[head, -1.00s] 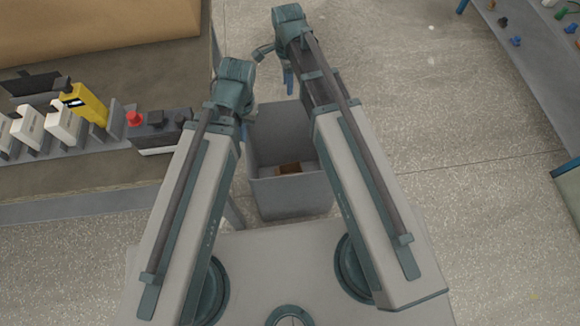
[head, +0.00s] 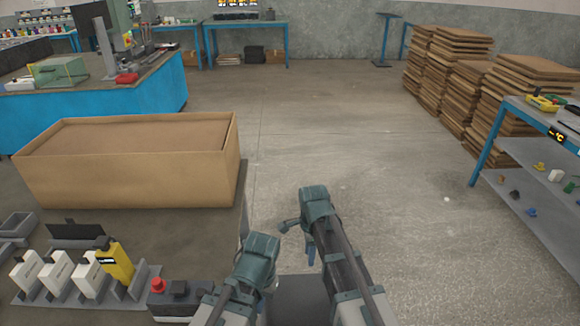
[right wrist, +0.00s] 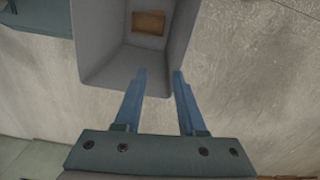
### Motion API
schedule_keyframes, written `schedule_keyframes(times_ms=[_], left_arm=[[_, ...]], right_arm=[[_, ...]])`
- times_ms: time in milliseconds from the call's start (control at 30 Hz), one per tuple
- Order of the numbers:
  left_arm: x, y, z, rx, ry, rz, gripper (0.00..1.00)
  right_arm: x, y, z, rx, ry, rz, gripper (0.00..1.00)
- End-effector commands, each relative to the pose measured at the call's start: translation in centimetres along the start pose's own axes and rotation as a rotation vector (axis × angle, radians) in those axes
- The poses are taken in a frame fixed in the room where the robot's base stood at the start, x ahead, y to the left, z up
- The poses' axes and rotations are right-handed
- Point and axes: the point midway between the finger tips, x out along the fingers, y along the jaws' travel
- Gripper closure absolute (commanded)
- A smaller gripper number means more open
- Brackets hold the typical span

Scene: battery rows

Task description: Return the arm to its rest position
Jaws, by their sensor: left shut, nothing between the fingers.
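My left arm's end (head: 255,262) is low in the head view, just left of my right one. Its fingers are hidden behind the wrist; the gripper is shut and empty. My right gripper (right wrist: 159,76) shows two blue fingers, apart with nothing between them. In the right wrist view its fingertips overlap the near edge of a grey bin (right wrist: 98,45). A finger of it also shows in the head view (head: 311,253). Both arms are folded forward, side by side.
A brown block (right wrist: 148,22) lies in the bin. At left, a bench holds a large cardboard box (head: 120,180), a rack with white modules and one yellow module (head: 116,262), and a control box with a red button (head: 158,286). A shelf (head: 530,170) stands right. Open floor lies ahead.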

Motion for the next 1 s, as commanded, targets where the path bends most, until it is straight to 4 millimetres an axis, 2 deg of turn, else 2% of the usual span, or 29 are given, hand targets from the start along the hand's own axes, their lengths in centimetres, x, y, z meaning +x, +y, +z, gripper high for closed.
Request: schedule_keyframes(times_ms=[67,167,400,600,800,1000], left_arm=[[-0.8,-0.1,0.1,0.0,0.0,0.0,1.0],[-2.4,-0.2,0.1,0.0,0.0,0.0,1.0],[-7.2,-0.7,0.4,0.0,0.0,0.0,1.0],[-10.1,-1.0,0.6,-0.001,0.0,0.0,1.0],[-11.5,-1.1,0.7,-0.001,0.0,0.0,1.0],[-11.6,-1.1,0.7,-0.001,0.0,0.0,1.0]], right_arm=[[-0.8,0.8,0.3,-0.06,0.003,0.002,0.6],[-2.4,2.6,1.1,-0.238,0.012,0.009,0.6],[-7.2,8.9,3.2,-0.915,0.038,0.046,0.6],[-10.3,13.1,4.2,-1.418,0.046,0.085,0.6],[-11.7,15.3,4.5,-1.71,0.045,0.113,0.6],[-11.8,15.7,4.6,-1.787,0.043,0.121,0.6]])
